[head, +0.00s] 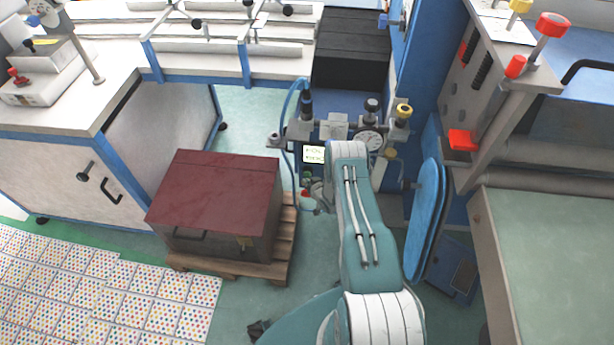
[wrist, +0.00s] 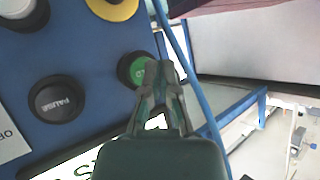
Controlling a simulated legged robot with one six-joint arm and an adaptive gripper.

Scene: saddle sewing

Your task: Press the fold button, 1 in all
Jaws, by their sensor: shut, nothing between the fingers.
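A green button (wrist: 138,71) in a black ring sits on a blue panel (wrist: 75,105) in the wrist view. Part of its lettering is hidden behind my gripper; what shows looks like the end of "FOLD". My gripper (wrist: 164,68) is shut and empty, its fingertips overlapping the right edge of the green button. I cannot tell whether they touch it. In the head view the control panel stands beyond my arm, with a small green button (head: 307,176) just left of my wrist; my fingertips are hard to make out there.
A black PAUSE button (wrist: 57,99) and a yellow ring (wrist: 113,8) share the panel. A blue hose (wrist: 184,58) passes right beside my fingers. A maroon-topped box (head: 215,190) on a wooden pallet (head: 283,240) stands left of my arm; a machine (head: 550,240) stands right.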

